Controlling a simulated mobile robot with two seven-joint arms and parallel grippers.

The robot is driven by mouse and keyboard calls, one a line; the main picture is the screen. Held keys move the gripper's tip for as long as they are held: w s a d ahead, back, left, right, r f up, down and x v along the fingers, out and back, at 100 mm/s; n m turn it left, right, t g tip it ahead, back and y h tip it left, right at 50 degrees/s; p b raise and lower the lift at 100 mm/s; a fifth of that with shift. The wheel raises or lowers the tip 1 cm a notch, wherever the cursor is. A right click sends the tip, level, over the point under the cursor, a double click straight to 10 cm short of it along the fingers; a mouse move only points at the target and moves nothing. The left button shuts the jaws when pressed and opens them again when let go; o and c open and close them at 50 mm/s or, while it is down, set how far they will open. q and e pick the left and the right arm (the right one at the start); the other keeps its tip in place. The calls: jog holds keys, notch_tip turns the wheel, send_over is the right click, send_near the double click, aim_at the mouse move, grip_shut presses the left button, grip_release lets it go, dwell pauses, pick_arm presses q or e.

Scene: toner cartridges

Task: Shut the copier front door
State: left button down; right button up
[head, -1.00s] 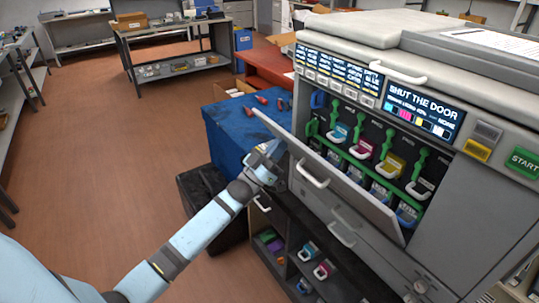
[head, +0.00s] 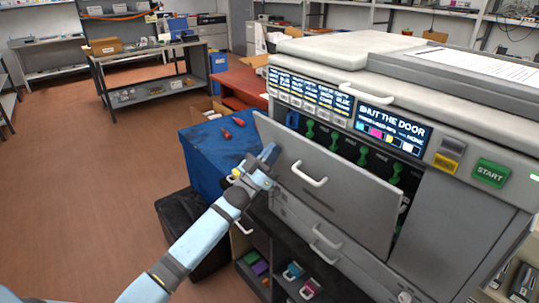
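The copier front door (head: 335,190) is a grey panel with a white bar handle (head: 310,174). It stands tilted, partly open, its top edge leaning out from the copier (head: 465,215). Behind it the tops of several green levers (head: 362,155) show; the cartridges below are hidden. My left gripper (head: 268,156) is at the door's left end, against or very close to its outer face. Whether its fingers are open or shut is not clear. The copier display (head: 390,125) reads "SHUT THE DOOR". My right gripper is not in view.
A blue cabinet (head: 207,160) with red items on top stands left of the copier. A black bin (head: 185,225) is below my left forearm. Open shelves with cartridges (head: 310,288) lie under the door. The floor at left is free.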

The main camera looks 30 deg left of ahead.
pick_arm(q)
jog(key=shift+w, duration=0.1)
jog(key=shift+w+d+r+b, duration=0.2)
jog(key=shift+w+d, duration=0.1)
jog(key=shift+w, duration=0.45)
jog(key=shift+w+d+r+b, duration=0.1)
jog(key=shift+w+d+b, duration=0.2)
jog(key=shift+w, duration=0.4)
jog(key=shift+w+d+r+b, duration=0.15)
jog(key=shift+w+d, duration=0.15)
jog(key=shift+w, duration=0.45)
jog(key=s+a+p, duration=0.4)
jog(key=s, duration=0.5)
jog(key=shift+s, duration=0.2)
jog(key=shift+d, duration=0.1)
